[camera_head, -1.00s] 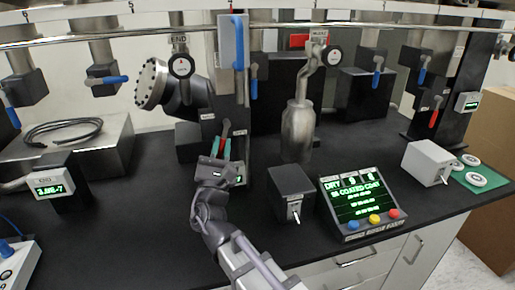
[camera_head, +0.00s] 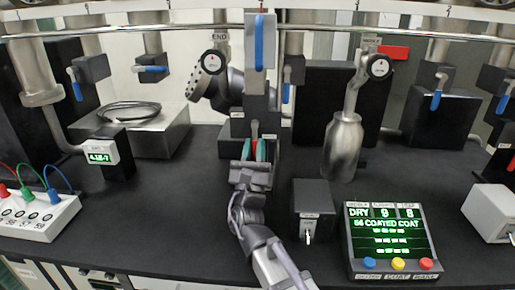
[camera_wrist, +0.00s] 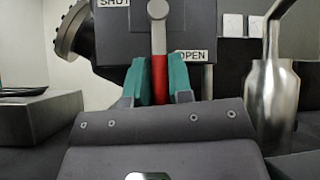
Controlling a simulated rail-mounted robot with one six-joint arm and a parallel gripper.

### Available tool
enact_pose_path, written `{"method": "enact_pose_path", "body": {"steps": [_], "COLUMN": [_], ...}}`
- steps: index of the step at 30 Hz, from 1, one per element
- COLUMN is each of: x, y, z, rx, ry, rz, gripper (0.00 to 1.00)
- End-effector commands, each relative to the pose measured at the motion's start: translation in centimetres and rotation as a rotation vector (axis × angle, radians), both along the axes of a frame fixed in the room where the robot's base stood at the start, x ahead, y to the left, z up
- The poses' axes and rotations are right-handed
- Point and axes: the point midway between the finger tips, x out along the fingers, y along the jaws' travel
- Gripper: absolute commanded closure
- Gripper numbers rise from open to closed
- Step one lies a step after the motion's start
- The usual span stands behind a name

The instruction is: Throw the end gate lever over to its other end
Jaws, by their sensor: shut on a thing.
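The end gate lever has a grey shaft and a red grip (camera_wrist: 159,75). In the wrist view the shaft runs nearly straight up from the grip on the front of a dark box (camera_wrist: 115,50). A SHUT label (camera_wrist: 113,3) is upper left of the shaft and an OPEN label (camera_wrist: 192,55) is to its right. My gripper (camera_head: 254,150) has teal fingers shut on the red grip, one on each side. It also shows in the wrist view (camera_wrist: 161,82). In the head view the lever's red grip (camera_head: 254,143) is small and partly hidden by the fingers.
A steel bottle (camera_head: 343,145) stands to the right. A dark switch box (camera_head: 312,205) and a display panel (camera_head: 388,240) stand nearer at right.

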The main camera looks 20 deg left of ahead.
Motion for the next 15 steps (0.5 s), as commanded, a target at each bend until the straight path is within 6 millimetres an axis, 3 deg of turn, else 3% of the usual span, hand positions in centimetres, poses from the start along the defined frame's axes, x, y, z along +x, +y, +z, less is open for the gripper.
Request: {"method": "enact_pose_path", "body": {"steps": [4,5,6,11,15], "x": [0.08,0.08,0.09,0.08,0.06], "y": [-0.52,-0.53,-0.54,-0.46,-0.37], "z": [-0.09,-0.09,-0.10,-0.11,-0.10], "rx": [0.003,0.003,0.004,0.004,0.003], "ry": [0.000,0.000,0.001,0.002,0.002], "rz": [-0.010,-0.010,-0.009,-0.008,-0.005], "gripper": [1.00,0.79,0.75,0.60,0.59]}}
